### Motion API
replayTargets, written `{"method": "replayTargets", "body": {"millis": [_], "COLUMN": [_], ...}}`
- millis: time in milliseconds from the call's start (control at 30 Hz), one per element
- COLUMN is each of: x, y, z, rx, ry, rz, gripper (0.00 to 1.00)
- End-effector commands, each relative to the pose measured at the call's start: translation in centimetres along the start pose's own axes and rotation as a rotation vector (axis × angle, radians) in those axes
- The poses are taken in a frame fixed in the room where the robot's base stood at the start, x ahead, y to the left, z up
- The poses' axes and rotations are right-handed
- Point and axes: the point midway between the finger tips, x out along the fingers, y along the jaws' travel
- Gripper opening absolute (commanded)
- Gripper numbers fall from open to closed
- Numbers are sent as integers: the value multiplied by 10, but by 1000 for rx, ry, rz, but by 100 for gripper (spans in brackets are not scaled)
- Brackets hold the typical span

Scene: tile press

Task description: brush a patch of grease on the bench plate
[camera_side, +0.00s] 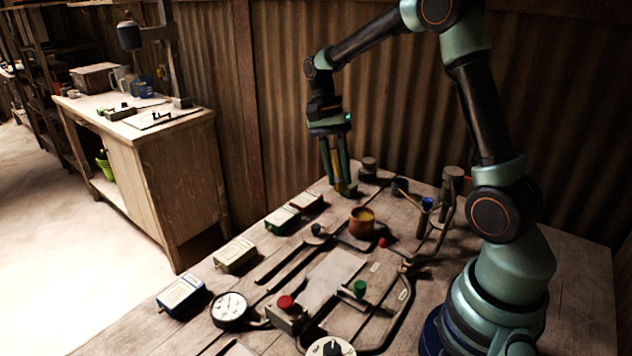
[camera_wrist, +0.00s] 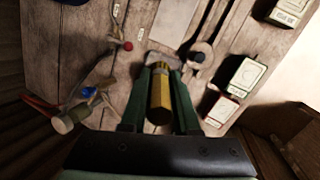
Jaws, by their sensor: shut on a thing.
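My gripper (camera_side: 340,182) is shut on a yellow cylindrical handle, probably the brush (camera_side: 344,188), at the far side of the bench. In the wrist view the yellow handle (camera_wrist: 160,100) stands between the two green fingers (camera_wrist: 160,108). A smooth pale plate (camera_side: 330,274) lies in the middle of the bench, well nearer the camera than the gripper. It also shows at the top of the wrist view (camera_wrist: 175,20). I cannot make out a grease patch on it.
A brown pot (camera_side: 362,222) with yellow contents stands right of the gripper in the side view. Several small tins (camera_side: 282,219) line the left edge. A red-knobbed box (camera_side: 286,311), a dial gauge (camera_side: 230,308) and a green-knobbed lever (camera_side: 359,290) stand around the plate.

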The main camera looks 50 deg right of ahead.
Motion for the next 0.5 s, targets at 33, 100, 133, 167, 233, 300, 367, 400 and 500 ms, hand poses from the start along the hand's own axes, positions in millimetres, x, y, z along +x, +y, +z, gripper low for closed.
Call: {"method": "replayTargets", "body": {"millis": [33, 100, 133, 167, 233, 300, 367, 400, 500], "x": [-8, -17, -20, -23, -29, -34, -36, -36, -29], "y": [-8, -16, -18, -20, -23, -25, -26, -26, -24], "z": [20, 44, 54, 63, 82, 96, 105, 108, 105], "rx": [-74, -160, -195, -226, -293, -343, -374, -388, -399], "ry": [19, 37, 44, 51, 64, 74, 79, 82, 77], "rz": [6, 18, 23, 27, 38, 45, 50, 53, 56], "gripper": [0, 0, 0, 0, 0, 0, 0, 0, 0]}}
